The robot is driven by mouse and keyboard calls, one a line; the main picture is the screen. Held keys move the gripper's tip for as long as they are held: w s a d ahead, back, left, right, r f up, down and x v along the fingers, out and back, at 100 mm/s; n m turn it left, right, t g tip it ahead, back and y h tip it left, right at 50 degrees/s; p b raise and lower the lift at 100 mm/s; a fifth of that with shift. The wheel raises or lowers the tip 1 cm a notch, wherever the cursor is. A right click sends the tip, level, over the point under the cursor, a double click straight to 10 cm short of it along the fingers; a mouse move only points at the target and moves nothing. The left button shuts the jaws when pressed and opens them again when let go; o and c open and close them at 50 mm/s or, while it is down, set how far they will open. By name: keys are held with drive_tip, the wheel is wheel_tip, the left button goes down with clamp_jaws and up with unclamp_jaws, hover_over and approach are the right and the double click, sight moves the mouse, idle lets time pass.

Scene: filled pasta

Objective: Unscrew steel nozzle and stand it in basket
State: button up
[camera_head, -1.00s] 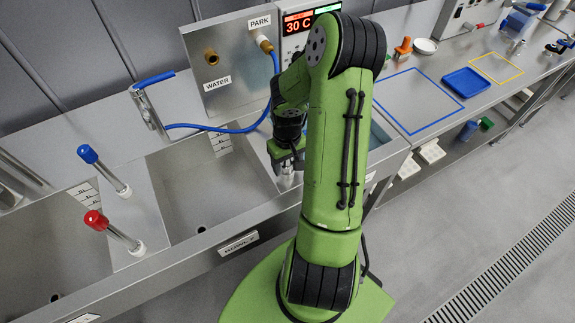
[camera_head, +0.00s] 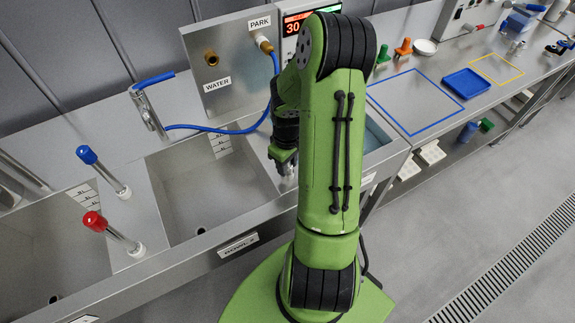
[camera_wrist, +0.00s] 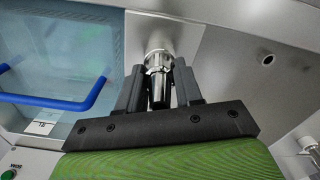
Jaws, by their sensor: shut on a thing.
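The steel nozzle (camera_wrist: 158,64) is a shiny stepped metal piece between my fingers in the wrist view. Its upper end meets a paler metal collar (camera_wrist: 160,42); I cannot tell whether the two are still joined. My gripper (camera_wrist: 158,90) is shut on the nozzle, one dark finger on each side. In the head view my gripper (camera_head: 286,169) is at the strip right of the sink bowl, and my arm hides most of the nozzle. A blue handle (camera_wrist: 62,102), apparently the basket's, crosses the bluish water tank (camera_wrist: 50,60) in the wrist view; the basket itself is unclear.
The sink bowl (camera_head: 165,205) lies left of my gripper. A blue hose (camera_head: 225,129) runs from the park fitting to a spray tap. Red (camera_head: 95,221) and blue (camera_head: 87,155) handled rods stand left. A blue tray (camera_head: 467,84) lies on the right counter.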

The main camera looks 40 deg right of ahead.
drive_tip(key=n, duration=0.6)
drive_tip(key=shift+b, duration=0.3)
drive_tip(key=shift+n, duration=0.7)
drive_tip(key=n, duration=0.4)
drive_tip(key=shift+b, duration=0.3)
drive_tip(key=n, duration=0.7)
drive_tip(key=shift+r+b, duration=0.1)
drive_tip(key=shift+b, duration=0.2)
